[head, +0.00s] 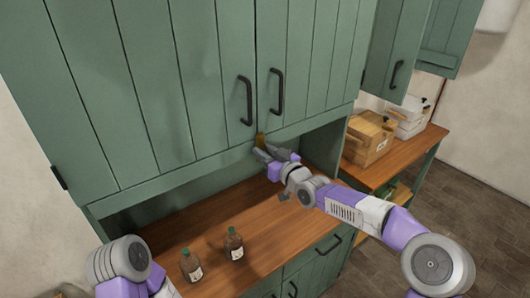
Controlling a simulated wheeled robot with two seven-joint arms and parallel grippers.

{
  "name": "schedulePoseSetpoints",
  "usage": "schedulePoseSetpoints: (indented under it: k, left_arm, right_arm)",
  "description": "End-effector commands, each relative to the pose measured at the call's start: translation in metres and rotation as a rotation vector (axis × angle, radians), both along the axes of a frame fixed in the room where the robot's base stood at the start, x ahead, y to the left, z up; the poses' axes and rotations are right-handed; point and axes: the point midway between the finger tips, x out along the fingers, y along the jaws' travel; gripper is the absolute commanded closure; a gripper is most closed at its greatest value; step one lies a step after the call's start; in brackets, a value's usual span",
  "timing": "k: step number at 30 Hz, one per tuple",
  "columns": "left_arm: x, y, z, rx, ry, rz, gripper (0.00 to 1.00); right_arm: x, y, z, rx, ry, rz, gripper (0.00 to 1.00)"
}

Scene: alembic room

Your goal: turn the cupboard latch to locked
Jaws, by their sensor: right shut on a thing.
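The green cupboard (150,90) has two plank doors that are closed, each with a dark bar handle near the middle seam. A small brass-coloured latch (261,139) sits at the bottom of the seam between the doors. My right gripper (262,153) is at the latch, its fingers shut on it from below and the right. The fingers hide part of the latch, so its exact angle is hard to tell. My left arm (128,262) shows only in part at the bottom left; its gripper is out of view.
Two brown bottles with green caps, one (191,265) and another (234,244), stand on the wooden counter (200,228) below the cupboard. A wooden box (368,142) and a white box (405,112) sit on a side counter at right. Another green cabinet door (396,50) stands at upper right.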

Motion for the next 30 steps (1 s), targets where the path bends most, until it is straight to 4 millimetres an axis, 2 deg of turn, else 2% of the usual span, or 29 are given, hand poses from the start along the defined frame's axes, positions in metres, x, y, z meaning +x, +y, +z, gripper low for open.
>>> schedulePoseSetpoints:
  k: [4,5,9,20,30]
  left_arm:
    - [0.0,0.0,0.0,0.0,0.0,0.0,1.0]
    - [0.0,0.0,0.0,0.0,0.0,0.0,1.0]
    - [0.0,0.0,0.0,0.0,0.0,0.0,1.0]
    - [0.0,0.0,-0.001,0.0,0.0,0.0,1.0]
    - [0.0,0.0,-0.008,0.0,0.0,0.0,1.0]
  right_arm:
    - [0.0,0.0,0.0,0.005,0.005,0.0,1.0]
    - [0.0,0.0,0.0,0.005,0.005,0.0,0.67]
    - [0.0,0.0,0.0,0.004,0.003,0.0,0.46]
    - [-0.003,-0.003,0.0,0.001,0.001,-0.001,0.45]
    - [-0.042,-0.032,-0.001,-0.001,0.0,-0.002,0.45]
